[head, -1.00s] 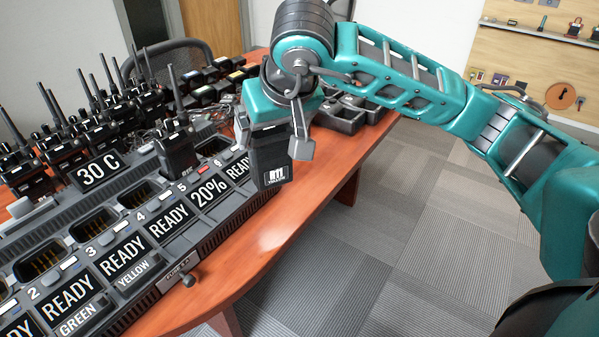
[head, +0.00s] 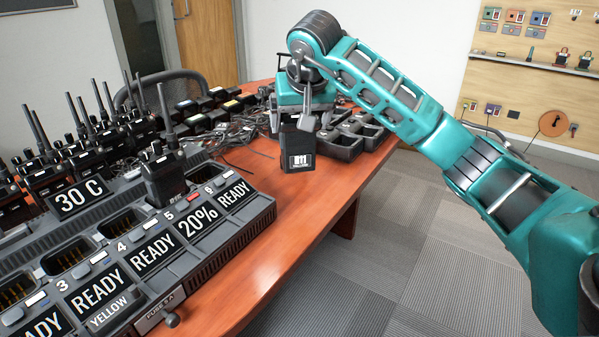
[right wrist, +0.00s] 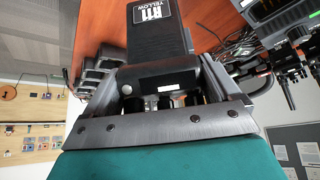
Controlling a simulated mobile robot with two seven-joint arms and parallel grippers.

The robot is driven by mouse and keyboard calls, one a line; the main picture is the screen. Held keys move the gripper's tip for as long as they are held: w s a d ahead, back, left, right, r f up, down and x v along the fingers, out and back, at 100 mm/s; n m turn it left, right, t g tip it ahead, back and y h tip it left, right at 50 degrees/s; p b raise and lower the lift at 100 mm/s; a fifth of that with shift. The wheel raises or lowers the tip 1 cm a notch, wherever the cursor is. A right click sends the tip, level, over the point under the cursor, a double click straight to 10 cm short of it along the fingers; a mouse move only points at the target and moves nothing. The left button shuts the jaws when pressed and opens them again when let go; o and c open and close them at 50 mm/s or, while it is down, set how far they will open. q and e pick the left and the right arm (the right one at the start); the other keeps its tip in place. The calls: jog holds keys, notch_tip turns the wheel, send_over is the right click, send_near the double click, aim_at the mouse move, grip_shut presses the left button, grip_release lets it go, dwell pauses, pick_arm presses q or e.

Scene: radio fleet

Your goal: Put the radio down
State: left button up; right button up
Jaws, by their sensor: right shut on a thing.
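The radio (head: 298,150) is a black box-shaped unit with a white label. It hangs below my right gripper (head: 303,118), which is shut on it, above the wooden table near its right edge. In the right wrist view the radio (right wrist: 158,35) fills the space between the fingers of my right gripper (right wrist: 165,80); its label includes the word YELLOW. A gap to the table appears to remain under the radio, though its exact height is hard to tell. My left gripper is not in view.
The charger rack (head: 225,215) with READY signs and a 20% sign stands at left, one radio (head: 165,175) upright in it. Several radios stand behind. Black trays (head: 345,145) lie just beyond the held radio. Cables (head: 225,135) lie left of it. Bare tabletop (head: 270,220) is in front.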

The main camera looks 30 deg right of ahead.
aim_at(300, 159)
notch_tip(300, 159, down, 9)
jog(key=shift+f+b, duration=0.2)
jog(key=shift+b, duration=0.85)
jog(key=shift+f, duration=0.15)
jog(key=o, duration=1.5)
jog(key=shift+f, duration=0.1)
jog(key=shift+o, duration=0.2)
jog(key=shift+r, duration=0.35)
jog(key=p+v, duration=0.2)
jog(key=v, duration=0.9)
jog(key=shift+s+a+r+p, duration=0.15)
jog(key=shift+s+r+p, duration=0.1)
jog(key=shift+p, duration=0.15)
